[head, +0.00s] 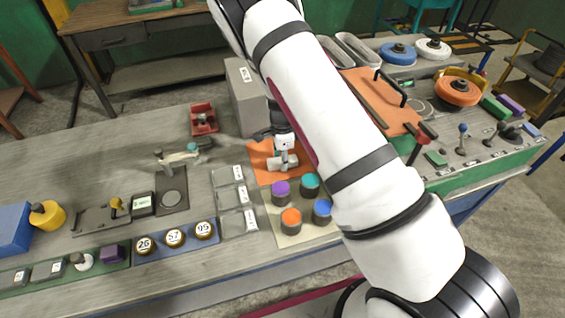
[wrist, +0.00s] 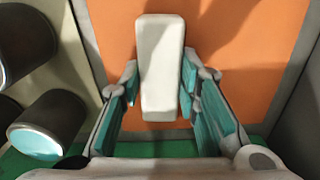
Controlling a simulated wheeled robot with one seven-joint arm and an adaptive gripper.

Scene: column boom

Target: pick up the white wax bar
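The white wax bar (wrist: 161,65) is a pale, rounded block, upright in the wrist view over an orange mat (wrist: 225,30). My gripper (wrist: 160,85) has its teal-padded fingers on both long sides of the bar, with no clear gap at either side. It looks shut on the bar. In the head view the bar (head: 282,163) shows at the tip of my gripper (head: 284,150), over the orange mat (head: 262,177). I cannot tell whether the bar rests on the mat or hangs just above it.
Several dark cylinders with coloured tops, one of them purple (head: 281,188), stand just in front of the mat. A tall grey box (head: 246,95) stands behind it. Labelled trays (head: 233,197) and a red holder (head: 203,118) lie to the left.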

